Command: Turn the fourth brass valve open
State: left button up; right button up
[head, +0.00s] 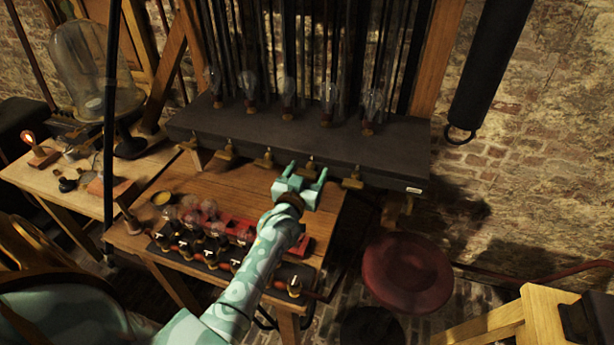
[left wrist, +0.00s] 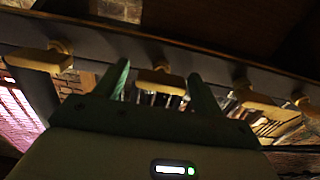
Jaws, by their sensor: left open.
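Several brass valves hang along the front edge of a dark shelf. The fourth brass valve from the left (head: 310,163) has one more valve (head: 352,180) to its right. My left gripper (head: 306,171) is open just in front of the fourth valve. In the left wrist view, the fourth valve (left wrist: 160,78) shows its brass crossbar lying roughly sideways between the two spread fingertips (left wrist: 162,85). I cannot tell whether the fingers reach around it or touch it. The other valves (head: 264,160) to the left stand clear of the gripper. My right gripper is not in view.
Glass bulbs (head: 288,108) stand on the dark shelf (head: 240,130). Below is a wooden table (head: 230,185) with jars and a red rack (head: 240,226). A red stool (head: 407,272) stands at the right. A side table (head: 85,205) with a glass dome (head: 92,65) is at the left.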

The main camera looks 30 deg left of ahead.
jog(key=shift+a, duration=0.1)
pick_arm(q)
jog(key=c, duration=1)
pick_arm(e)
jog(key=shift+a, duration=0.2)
